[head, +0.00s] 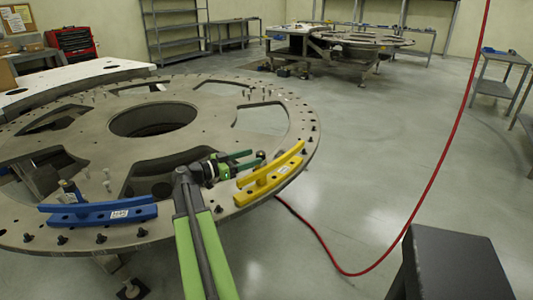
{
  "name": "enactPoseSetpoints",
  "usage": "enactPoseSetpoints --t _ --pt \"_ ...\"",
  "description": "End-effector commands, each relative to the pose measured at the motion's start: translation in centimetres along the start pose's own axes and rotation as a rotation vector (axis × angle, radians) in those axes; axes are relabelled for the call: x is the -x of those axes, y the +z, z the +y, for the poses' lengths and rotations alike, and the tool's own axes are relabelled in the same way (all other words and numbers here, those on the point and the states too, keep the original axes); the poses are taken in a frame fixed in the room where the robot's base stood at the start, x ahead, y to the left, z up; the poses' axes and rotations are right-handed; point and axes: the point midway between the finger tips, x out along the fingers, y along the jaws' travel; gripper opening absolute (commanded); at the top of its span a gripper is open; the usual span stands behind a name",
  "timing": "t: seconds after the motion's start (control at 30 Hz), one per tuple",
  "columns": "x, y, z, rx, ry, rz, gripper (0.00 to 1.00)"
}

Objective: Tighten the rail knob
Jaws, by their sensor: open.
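A yellow rail (270,182) lies on the rim of the large round metal turret plate (90,160), on the plate's near right side. A blue rail (98,213) lies on the near left of the rim. My gripper (252,159) has green fingers, spread apart with a gap between them, just left of the yellow rail's upper part. A small dark round knob (261,155) shows at the fingertips, near the yellow rail. I cannot tell whether the fingers touch it or how it is seated. My green arm covers part of the plate between the rails.
Bolts and pins stand along the plate's rim. A red hose (440,180) hangs at the right and runs over the floor to the plate. A black stool-like block (455,265) stands at the lower right. The floor right of the plate is mostly clear.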

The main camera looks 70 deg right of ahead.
Motion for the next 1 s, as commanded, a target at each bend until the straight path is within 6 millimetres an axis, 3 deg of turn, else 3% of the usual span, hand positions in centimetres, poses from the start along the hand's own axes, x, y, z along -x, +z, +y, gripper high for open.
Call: enactPoseSetpoints --t 0.1,0.3,0.7,1.0 --pt "-3.0 0.0 0.0 0.000 0.003 0.000 0.56" --pt "-6.4 0.0 -0.1 0.000 0.000 0.000 0.56" --pt "-7.5 0.0 -0.1 0.000 -0.003 0.000 0.56" --pt "-7.4 0.0 -0.1 0.000 -0.003 0.000 0.18"
